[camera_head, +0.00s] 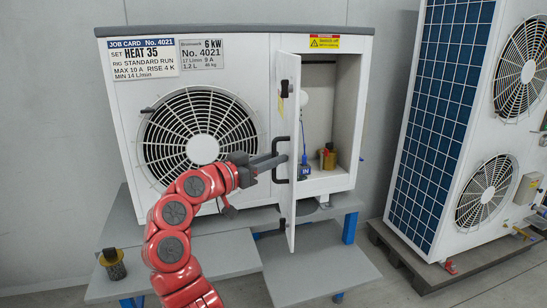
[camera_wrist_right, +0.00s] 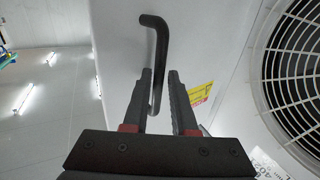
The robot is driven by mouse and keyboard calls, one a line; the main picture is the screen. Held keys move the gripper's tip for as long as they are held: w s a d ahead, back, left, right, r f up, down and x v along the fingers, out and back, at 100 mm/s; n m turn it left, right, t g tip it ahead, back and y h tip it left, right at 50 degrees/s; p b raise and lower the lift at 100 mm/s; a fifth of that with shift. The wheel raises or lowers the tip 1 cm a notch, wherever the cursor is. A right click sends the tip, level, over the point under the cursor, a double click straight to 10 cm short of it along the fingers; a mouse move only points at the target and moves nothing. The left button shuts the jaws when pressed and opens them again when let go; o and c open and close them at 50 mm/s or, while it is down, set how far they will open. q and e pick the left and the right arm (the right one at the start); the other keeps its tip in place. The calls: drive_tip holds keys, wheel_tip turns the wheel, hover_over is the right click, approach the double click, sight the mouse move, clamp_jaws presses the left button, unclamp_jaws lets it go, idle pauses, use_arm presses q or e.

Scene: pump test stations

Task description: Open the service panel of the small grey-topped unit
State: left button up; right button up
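The small grey-topped unit (camera_head: 232,29) stands on a grey stand, with a round fan grille (camera_head: 200,137) on its front. Its white service panel (camera_head: 290,215) is swung out toward me and seen nearly edge-on, with the compartment (camera_head: 345,110) open to its right. My right gripper (camera_head: 276,162) is at the panel's dark handle. In the right wrist view, its open fingers (camera_wrist_right: 158,98) lie on either side of the black bar handle (camera_wrist_right: 161,50), with a gap visible beside the bar. My left gripper is not in view.
Inside the compartment are a blue item (camera_head: 304,171) and a brass-coloured part (camera_head: 328,160). A grey shelf (camera_head: 330,270) lies below the panel. A brass-coloured part with a dark top (camera_head: 113,264) stands at the left. A larger unit (camera_head: 437,115) is on the right.

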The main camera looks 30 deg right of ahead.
drive_tip(key=shift+o, duration=1)
drive_tip(key=shift+w+d+f, duration=0.1)
drive_tip(key=shift+w, duration=0.05)
drive_tip(key=shift+r, duration=0.2)
drive_tip(key=p+v, duration=0.2)
drive_tip(key=v, duration=1.5)
drive_tip(key=shift+a+p, duration=0.25)
drive_tip(key=shift+p, duration=0.05)
